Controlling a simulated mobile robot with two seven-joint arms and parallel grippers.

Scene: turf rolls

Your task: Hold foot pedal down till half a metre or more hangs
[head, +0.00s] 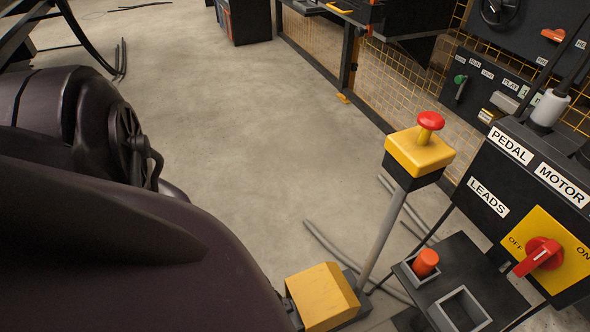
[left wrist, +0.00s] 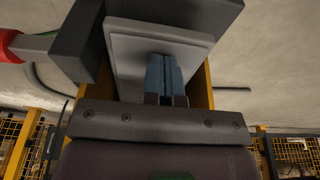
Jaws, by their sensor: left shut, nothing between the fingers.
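The foot pedal's yellow hood (head: 322,297) stands on the floor at the bottom of the head view, beside my dark left arm. My left gripper is hidden in the head view. In the left wrist view my left gripper (left wrist: 166,72) has its bluish fingers together and empty, in front of a pale grey plate (left wrist: 130,45) between yellow sides (left wrist: 201,85). This looks like the pedal inside its hood; I cannot tell whether the fingertips touch it or whether it is down. My right gripper is not in view. No hanging length shows.
A yellow stop box with a red button (head: 430,121) stands on a pole close behind the pedal. A control panel (head: 535,190) with a red switch (head: 541,255) is at right. Cables (head: 335,248) lie nearby. The middle floor is clear, bounded by a mesh fence (head: 392,87).

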